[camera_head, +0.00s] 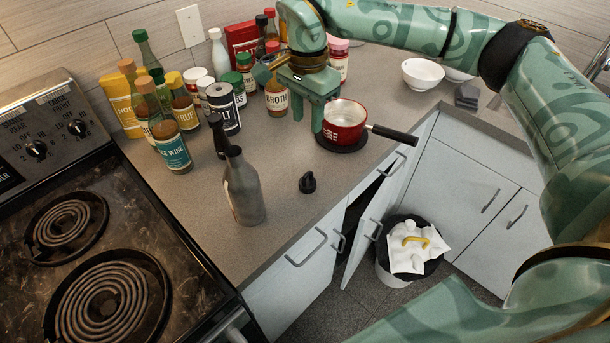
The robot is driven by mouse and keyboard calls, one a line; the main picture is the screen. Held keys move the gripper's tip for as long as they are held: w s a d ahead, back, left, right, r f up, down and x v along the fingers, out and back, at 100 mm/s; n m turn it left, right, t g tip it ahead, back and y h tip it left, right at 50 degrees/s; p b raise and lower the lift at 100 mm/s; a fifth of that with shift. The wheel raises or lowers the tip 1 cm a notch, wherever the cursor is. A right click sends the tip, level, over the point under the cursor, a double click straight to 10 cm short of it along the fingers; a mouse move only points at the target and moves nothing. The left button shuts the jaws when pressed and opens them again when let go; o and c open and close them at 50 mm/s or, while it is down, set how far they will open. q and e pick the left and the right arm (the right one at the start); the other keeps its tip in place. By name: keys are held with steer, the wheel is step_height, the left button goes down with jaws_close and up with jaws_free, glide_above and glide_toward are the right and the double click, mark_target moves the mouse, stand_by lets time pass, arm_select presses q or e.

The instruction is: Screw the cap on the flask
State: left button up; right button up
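The flask (244,190) is a grey bottle with a dark, narrow neck. It stands upright on the counter near the front edge, right of the stove. A small black cap (307,183) sits on the counter to the right of the flask, apart from it. My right gripper (307,122) hangs fingers-down over the counter, behind the cap and just left of the red pot. Its two green fingers are apart with nothing visible between them. My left gripper is not in view.
A red saucepan (344,116) on a dark trivet points its black handle right. The coil stove (105,235) is at left. A cabinet door hangs open beside a trash bin (392,272). The counter around the cap is clear.

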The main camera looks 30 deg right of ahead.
steer(key=b, duration=0.2)
glide_above(308, 173)
steer(key=w, duration=0.1)
step_height(308, 173, down, 10)
steer(key=shift+f, duration=0.6)
steer(key=shift+s+f, duration=0.1)
steer(key=f, duration=0.5)
steer(key=shift+s+b, duration=0.35)
steer(key=shift+b, duration=0.05)
jaws_close()
